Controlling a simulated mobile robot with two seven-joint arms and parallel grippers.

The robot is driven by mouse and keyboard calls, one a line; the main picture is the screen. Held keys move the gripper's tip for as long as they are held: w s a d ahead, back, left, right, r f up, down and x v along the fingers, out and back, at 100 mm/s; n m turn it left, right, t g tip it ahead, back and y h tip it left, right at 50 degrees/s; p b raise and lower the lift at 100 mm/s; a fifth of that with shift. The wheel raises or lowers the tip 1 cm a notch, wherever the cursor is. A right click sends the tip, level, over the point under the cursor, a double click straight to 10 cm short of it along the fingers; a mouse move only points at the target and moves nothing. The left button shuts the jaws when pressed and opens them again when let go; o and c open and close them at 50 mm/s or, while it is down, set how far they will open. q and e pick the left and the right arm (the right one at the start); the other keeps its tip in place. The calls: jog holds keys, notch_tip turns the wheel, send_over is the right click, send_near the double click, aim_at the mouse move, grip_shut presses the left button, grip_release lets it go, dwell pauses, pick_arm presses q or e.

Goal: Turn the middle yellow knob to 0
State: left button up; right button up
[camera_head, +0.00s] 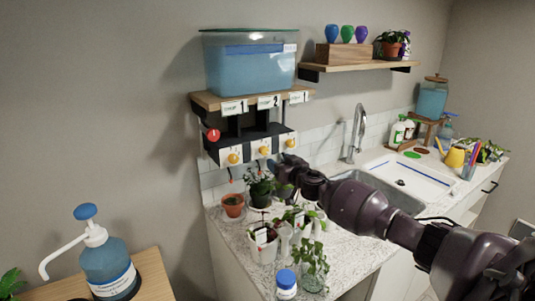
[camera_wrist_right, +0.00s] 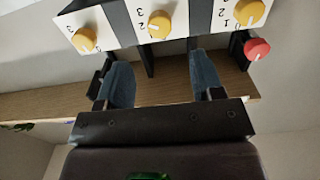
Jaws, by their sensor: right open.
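The middle yellow knob (camera_head: 264,150) is on a white plate on the front of the dark box under the water tank, between two other yellow knobs. In the right wrist view, which looks upside down, the middle knob (camera_wrist_right: 160,24) shows at the top centre, with dial digits beside it. I cannot tell its exact setting. My right gripper (camera_head: 283,172) is just below the knob row at its right end. In the wrist view its two blue-grey fingers (camera_wrist_right: 162,78) are apart and empty, with the middle knob beyond them, not touched. My left gripper is not in view.
Other yellow knobs (camera_head: 234,158) (camera_head: 290,143) flank it, and a red knob (camera_head: 213,135) sits at the box's left end. Potted plants (camera_head: 260,188) crowd the counter below my gripper. A blue water tank (camera_head: 248,68) stands above. A sink (camera_head: 375,188) is at right.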

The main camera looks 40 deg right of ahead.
aim_at(266, 152)
jog(key=w, duration=0.3)
jog(key=w+b, duration=0.1)
jog(key=w, duration=0.2)
jog(key=shift+w+d, duration=0.2)
jog(key=shift+w, duration=0.1)
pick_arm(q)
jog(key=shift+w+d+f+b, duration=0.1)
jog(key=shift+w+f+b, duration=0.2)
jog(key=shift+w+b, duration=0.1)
pick_arm(e)
jog(key=shift+w+d, duration=0.1)
jog(key=shift+w, duration=0.9)
jog(key=shift+c, duration=0.2)
jog(key=c, duration=0.9)
